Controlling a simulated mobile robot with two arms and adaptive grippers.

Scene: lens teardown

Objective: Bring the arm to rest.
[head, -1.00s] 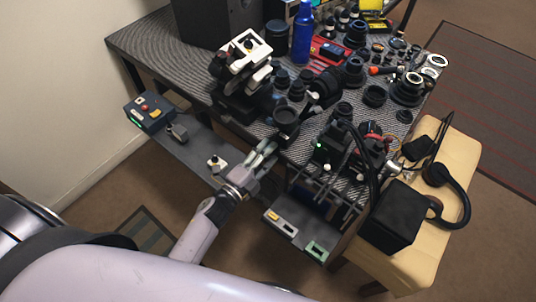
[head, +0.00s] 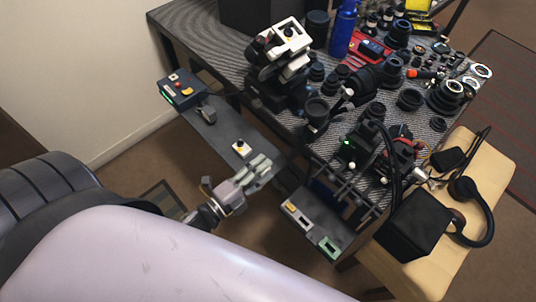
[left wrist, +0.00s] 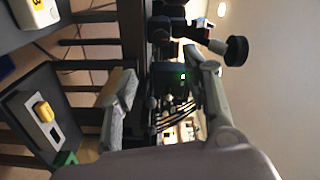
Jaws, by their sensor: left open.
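My left arm reaches in at the lower left of the head view. Its gripper (head: 264,168) is open with nothing between its fingers. It hangs in front of the patterned table's near edge, beside the grey shelf with the small white switch box (head: 241,149). In the left wrist view the two fingers of the gripper (left wrist: 165,72) stand wide apart, with the dark equipment on the table showing beyond them. My right gripper is in neither view.
The table (head: 190,20) is crowded with black lens parts, a white-topped device (head: 285,42) and a blue bottle (head: 344,28). A control box (head: 182,90) sits on the shelf. Headphones (head: 478,210) and a black box (head: 413,226) lie on the tan bench (head: 480,160).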

